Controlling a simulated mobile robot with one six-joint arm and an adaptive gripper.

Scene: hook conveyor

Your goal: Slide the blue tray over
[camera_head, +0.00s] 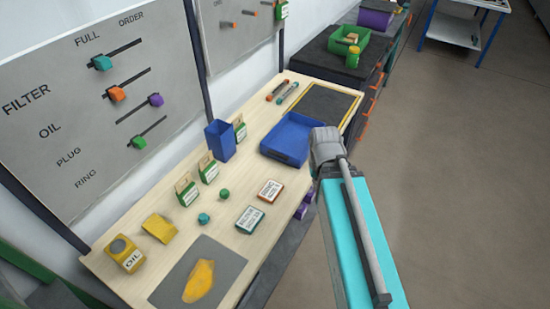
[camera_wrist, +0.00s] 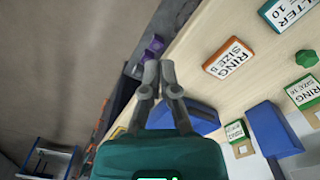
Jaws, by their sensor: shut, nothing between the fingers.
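The blue tray (camera_head: 284,149) lies on the wooden bench near its right edge, just short of a dark mat with a yellow border (camera_head: 328,104). It also shows in the wrist view (camera_wrist: 205,125), partly hidden behind my fingers. My gripper (camera_wrist: 159,68) is shut and empty, its two fingertips close together in front of the tray in the wrist view. In the head view my grey wrist is at the tray's right side, and the fingers are hidden there. I cannot tell whether they touch the tray.
A tall blue bin (camera_head: 221,140) stands left of the tray. Labelled cards (camera_head: 271,190), a green nut (camera_head: 224,194) and several small boxes lie nearer. Two rods (camera_head: 287,93) lie beyond the tray. A green crate (camera_head: 348,45) stands on the dark bench behind.

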